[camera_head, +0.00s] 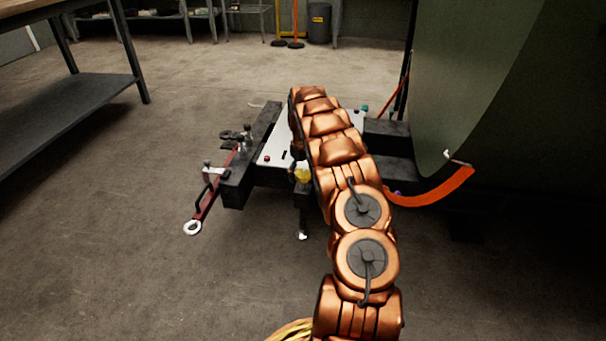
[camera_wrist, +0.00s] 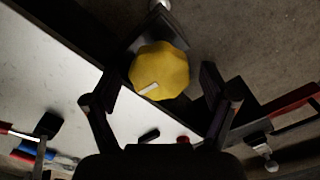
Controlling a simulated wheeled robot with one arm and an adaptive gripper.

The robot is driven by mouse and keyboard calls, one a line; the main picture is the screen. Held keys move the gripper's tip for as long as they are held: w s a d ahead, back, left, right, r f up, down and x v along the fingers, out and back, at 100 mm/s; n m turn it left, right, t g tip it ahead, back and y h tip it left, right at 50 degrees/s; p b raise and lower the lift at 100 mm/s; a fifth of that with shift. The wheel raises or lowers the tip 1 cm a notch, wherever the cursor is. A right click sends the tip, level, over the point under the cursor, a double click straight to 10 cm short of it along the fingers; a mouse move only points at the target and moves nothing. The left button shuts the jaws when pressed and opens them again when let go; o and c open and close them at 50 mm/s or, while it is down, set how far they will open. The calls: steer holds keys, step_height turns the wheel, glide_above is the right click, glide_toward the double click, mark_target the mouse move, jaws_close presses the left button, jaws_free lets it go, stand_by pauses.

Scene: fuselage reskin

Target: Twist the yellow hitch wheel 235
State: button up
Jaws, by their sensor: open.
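The yellow hitch wheel (camera_wrist: 160,68) is a lobed knob with a white mark near its lower edge. In the wrist view it sits just beyond and between the two fingers of my gripper (camera_wrist: 159,90), which is open and empty. I cannot tell whether either finger touches it. In the head view the wheel (camera_head: 302,175) shows small beside my copper arm, on the dark frame of the cart. My arm hides part of the cart there, and the gripper is hard to make out.
The cart has a white top (camera_head: 275,148) with tools and a red tow bar (camera_head: 207,200) at left. A large green curved panel (camera_head: 490,80) stands at right with an orange strip (camera_head: 435,189) below. A workbench (camera_head: 75,100) is at far left. The floor in front is clear.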

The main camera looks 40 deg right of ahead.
steer(key=shift+c, duration=0.2)
steer(key=c, duration=1)
steer(key=shift+d, duration=0.15)
steer(key=shift+c, duration=0.6)
steer(key=shift+r, duration=0.1)
steer(key=shift+a+p, duration=0.2)
steer(key=shift+p, duration=0.2)
